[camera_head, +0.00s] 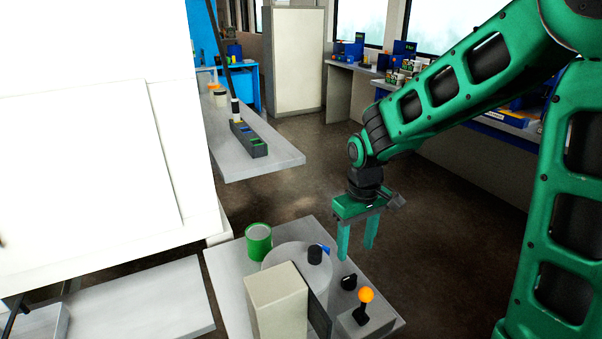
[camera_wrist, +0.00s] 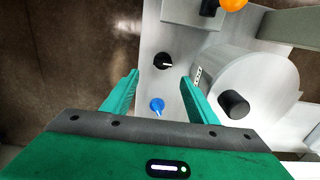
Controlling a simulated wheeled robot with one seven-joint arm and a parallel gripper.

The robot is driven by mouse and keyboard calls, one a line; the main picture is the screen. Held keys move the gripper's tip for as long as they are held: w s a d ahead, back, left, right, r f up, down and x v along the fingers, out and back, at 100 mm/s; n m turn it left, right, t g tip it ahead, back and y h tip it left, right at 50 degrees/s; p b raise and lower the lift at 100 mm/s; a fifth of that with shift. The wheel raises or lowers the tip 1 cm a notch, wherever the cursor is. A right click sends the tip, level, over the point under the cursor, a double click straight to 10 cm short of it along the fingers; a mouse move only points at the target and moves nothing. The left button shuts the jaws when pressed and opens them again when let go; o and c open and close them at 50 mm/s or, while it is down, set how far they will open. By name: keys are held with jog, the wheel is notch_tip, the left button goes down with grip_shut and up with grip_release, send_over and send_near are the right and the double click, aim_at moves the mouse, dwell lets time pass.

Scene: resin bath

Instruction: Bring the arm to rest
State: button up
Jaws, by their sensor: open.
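My gripper (camera_head: 356,246) is green with two straight fingers pointing down. It is open and empty, and hangs over the right edge of a grey bench (camera_head: 228,284). In the wrist view my gripper (camera_wrist: 160,85) shows its two fingers spread apart, with the bench top (camera_wrist: 152,30) and dark floor beyond them. My green arm reaches in from the right of the head view, bent at the elbow.
The bench holds a green can (camera_head: 258,243), a round grey plate with a black knob (camera_head: 315,254), a beige box (camera_head: 276,302), a black dial (camera_head: 348,282) and an orange ball-topped lever (camera_head: 366,295). A blue pointer (camera_wrist: 157,106) shows near the fingers. Floor behind is clear.

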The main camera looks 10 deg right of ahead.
jog(key=s+d+r+m, duration=0.4)
jog(key=s+d+m, duration=0.1)
jog(key=s+d, duration=0.4)
jog(key=s+d+r+m, duration=0.4)
jog(key=s+d, duration=0.5)
jog(key=s, duration=0.5)
jog(key=shift+s+d+r+m, duration=0.15)
jog(key=shift+s+d+m, duration=0.1)
jog(key=shift+m, duration=0.25)
jog(key=shift+w+f, duration=0.25)
jog(key=shift+w, duration=0.35)
